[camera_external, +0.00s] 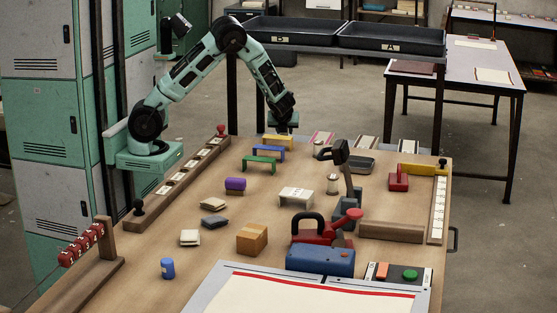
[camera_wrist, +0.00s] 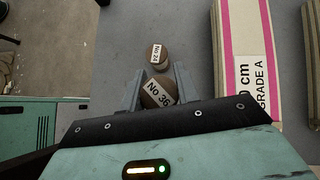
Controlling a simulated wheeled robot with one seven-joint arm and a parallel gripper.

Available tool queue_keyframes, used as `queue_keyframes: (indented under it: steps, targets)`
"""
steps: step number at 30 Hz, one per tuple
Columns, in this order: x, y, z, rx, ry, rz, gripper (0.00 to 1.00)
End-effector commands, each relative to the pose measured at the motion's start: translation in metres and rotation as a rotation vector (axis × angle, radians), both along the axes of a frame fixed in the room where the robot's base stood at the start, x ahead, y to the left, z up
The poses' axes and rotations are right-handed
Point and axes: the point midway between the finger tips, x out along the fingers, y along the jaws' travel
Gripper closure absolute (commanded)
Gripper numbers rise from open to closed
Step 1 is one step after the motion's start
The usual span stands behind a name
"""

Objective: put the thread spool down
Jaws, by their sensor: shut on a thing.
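My gripper (camera_wrist: 157,84) is shut on a brown thread spool (camera_wrist: 158,93) with a white label reading "No 36". The spool sits tilted between the two grey fingers. A second brown spool (camera_wrist: 160,57), labelled "No 24", is just beyond the fingertips over the grey surface (camera_wrist: 115,60). I cannot tell whether the held spool touches that surface. In the external view my gripper (camera_external: 286,124) is at the far edge of the wooden table (camera_external: 130,265), and the spools cannot be made out there.
A yellow block (camera_external: 278,141), a blue bridge (camera_external: 268,148) and a green bridge (camera_external: 259,160) stand near my gripper. Two black trays (camera_external: 338,42) are behind.

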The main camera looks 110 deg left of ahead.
Motion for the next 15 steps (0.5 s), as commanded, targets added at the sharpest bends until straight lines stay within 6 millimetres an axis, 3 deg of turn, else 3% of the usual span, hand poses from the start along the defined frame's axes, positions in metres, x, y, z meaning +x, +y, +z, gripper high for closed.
queue_keyframes:
  steps: [3,15]
  targets:
    - [0.0,0.0,-0.024,-0.002,0.003,-0.001,0.9]
    - [0.0,0.0,-0.068,0.0,0.001,-0.002,0.9]
